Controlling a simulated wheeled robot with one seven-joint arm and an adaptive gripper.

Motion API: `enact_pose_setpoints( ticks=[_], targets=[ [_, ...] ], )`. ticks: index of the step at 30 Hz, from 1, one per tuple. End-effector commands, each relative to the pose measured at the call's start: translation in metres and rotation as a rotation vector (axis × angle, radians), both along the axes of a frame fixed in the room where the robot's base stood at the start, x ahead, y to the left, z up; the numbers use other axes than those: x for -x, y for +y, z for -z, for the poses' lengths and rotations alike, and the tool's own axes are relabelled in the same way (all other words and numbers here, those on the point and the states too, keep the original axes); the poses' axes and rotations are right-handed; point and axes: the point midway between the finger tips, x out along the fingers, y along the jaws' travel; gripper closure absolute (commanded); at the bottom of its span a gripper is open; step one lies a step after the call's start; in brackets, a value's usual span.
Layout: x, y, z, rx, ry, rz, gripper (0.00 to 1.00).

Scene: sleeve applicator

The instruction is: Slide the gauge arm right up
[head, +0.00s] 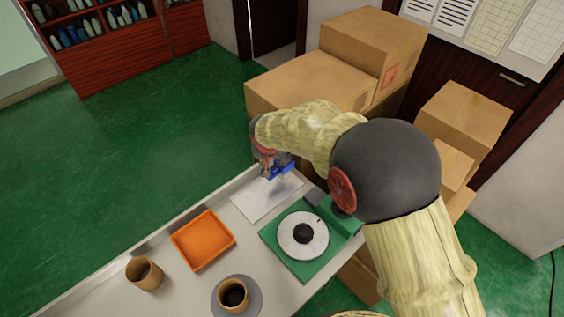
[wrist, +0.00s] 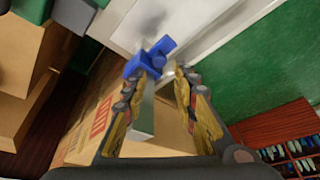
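My gripper (head: 270,170) hangs over the far end of the table, by the white sheet, and points down. In the wrist view its two fingers (wrist: 155,85) stand apart. A blue piece (wrist: 150,58) with a short silvery stub beside it shows at the fingertips. The blue piece is also in the head view (head: 284,169). I cannot tell whether the fingers hold it or it is just beyond them. A green fixture (head: 285,262) with a white disc (head: 290,245) and black knob (head: 303,234) sits right of the gripper. No part is clearly recognisable as the gauge arm; my arm hides part of the fixture.
The white sheet (head: 252,205) lies flat below the gripper. An orange tray (head: 203,240), a brown cup (head: 144,273) and a dark-filled cup (head: 234,294) on a saucer stand nearer on the table. Cardboard boxes (head: 310,82) are stacked beyond the table's far end.

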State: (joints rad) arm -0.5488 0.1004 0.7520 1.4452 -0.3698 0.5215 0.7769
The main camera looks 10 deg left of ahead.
Motion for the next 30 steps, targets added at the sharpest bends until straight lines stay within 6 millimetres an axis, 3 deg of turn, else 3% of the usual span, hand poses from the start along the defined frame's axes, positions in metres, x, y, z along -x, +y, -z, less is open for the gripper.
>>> enact_pose_setpoints(
  ticks=[16,30],
  targets=[
    [-0.026,0.000,0.065,-0.001,0.003,0.007,0.72],
    [-0.030,0.001,0.071,-0.001,0.001,0.006,0.75]
  ],
)
